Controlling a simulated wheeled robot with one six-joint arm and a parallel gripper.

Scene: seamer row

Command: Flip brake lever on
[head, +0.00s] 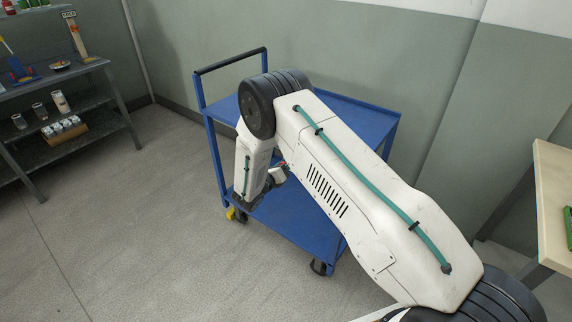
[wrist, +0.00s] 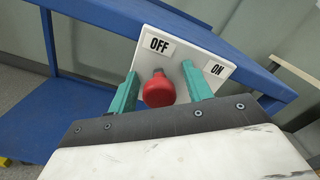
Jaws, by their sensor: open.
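The brake lever (wrist: 159,90) has a red round knob and shows in the wrist view in front of a white plate (wrist: 185,48) marked OFF and ON. The knob is below the OFF label, left of the ON label. My gripper (wrist: 160,88) is open, with one green finger on each side of the red knob; I cannot tell whether either finger touches it. In the head view my arm hides most of the lever and plate.
The plate is fixed to the blue cart (head: 350,115), which has a black push handle and castors. A grey shelf (head: 75,105) with bottles and cans stands at the left. A wooden table (head: 555,190) stands at the right. The floor left of the cart is clear.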

